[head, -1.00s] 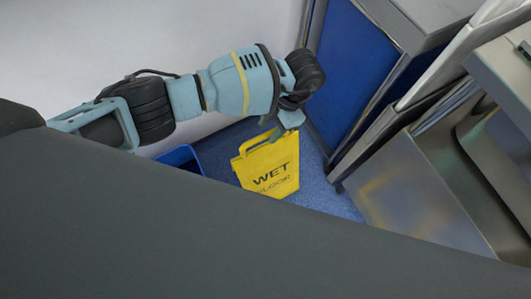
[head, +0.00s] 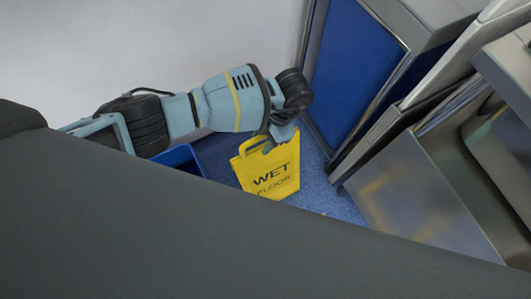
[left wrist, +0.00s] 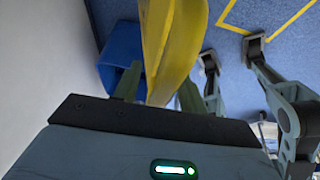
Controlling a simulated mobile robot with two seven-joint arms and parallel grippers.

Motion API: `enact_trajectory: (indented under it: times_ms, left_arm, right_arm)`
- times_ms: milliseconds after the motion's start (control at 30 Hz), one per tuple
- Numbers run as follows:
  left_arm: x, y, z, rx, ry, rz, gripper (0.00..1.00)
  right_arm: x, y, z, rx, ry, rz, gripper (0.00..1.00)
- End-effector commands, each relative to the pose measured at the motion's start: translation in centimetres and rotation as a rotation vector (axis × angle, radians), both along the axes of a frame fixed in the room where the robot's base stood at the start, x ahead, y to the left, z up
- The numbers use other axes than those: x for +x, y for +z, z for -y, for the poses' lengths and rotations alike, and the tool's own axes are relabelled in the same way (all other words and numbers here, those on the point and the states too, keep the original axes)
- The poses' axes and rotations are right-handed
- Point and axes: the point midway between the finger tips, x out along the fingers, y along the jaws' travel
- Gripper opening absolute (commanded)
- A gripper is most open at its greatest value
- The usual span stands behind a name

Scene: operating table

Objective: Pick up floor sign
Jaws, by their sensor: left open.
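The yellow floor sign (head: 270,172) stands upright on the blue floor in the head view, with "WET FLOOR" on its face and a handle opening at its top. My left gripper (head: 267,142) is at the sign's top edge, partly hidden by its own wrist. In the left wrist view the sign (left wrist: 172,45) runs up between the two open fingers of my left gripper (left wrist: 157,90). Contact between fingers and sign cannot be told. My right gripper does not show.
A blue bin (head: 182,158) stands left of the sign, near the white wall (head: 150,45). A blue-panelled cabinet (head: 352,70) and steel units (head: 420,190) stand to the right. My dark body covers the foreground. A strip of blue floor (head: 318,180) is free beside the sign.

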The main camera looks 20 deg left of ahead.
Motion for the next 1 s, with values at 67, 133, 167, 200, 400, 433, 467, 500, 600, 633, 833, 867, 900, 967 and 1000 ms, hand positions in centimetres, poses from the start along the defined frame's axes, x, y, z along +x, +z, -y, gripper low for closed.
enact_trajectory:
  times_ms: [67,133,167,200,400,433,467,500,600,633,833,867,900,967,1000]
  left_arm:
    - [0.0,0.0,0.0,0.000,0.000,0.000,0.41]
    - [0.0,-0.1,0.0,0.000,0.000,0.000,0.41]
    - [0.0,-0.2,0.0,0.000,0.000,0.000,0.41]
    - [0.0,-0.2,0.0,0.000,0.000,0.000,0.41]
    - [0.0,-0.5,0.0,-0.001,-0.001,-0.001,0.41]
    - [0.0,-0.5,0.0,-0.001,-0.001,-0.001,0.41]
    - [0.0,-0.5,0.0,-0.001,-0.001,-0.001,0.41]
    - [0.0,-0.5,0.0,-0.001,-0.001,-0.001,0.41]
    - [0.0,-0.5,0.0,0.000,0.000,0.000,0.41]
    - [0.0,-0.5,0.0,0.000,0.000,0.000,0.41]
    - [0.0,-0.5,0.0,0.000,0.000,0.000,0.24]
    - [0.0,-0.5,0.0,0.000,0.000,0.000,0.20]
    - [0.0,-0.5,0.0,0.000,0.000,0.000,0.15]
    - [0.0,-0.5,0.0,0.000,0.000,0.000,0.07]
    - [0.0,-0.5,0.0,0.000,0.000,0.000,0.02]
  right_arm:
    - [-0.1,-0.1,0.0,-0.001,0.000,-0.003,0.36]
    - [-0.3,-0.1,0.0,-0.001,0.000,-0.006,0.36]
    - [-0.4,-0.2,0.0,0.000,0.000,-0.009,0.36]
    - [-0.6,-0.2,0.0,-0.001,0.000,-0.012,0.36]
    - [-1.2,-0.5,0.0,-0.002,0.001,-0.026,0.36]
    - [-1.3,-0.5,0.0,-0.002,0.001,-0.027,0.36]
    - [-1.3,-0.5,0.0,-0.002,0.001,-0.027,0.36]
    - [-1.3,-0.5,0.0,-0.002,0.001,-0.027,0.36]
    - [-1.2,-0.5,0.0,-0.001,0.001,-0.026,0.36]
    - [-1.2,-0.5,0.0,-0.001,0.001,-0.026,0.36]
    - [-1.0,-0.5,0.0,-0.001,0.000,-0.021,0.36]
    - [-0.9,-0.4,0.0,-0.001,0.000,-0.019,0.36]
    - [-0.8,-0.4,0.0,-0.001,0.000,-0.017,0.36]
    - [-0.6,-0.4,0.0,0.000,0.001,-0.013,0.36]
    - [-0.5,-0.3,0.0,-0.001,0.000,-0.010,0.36]
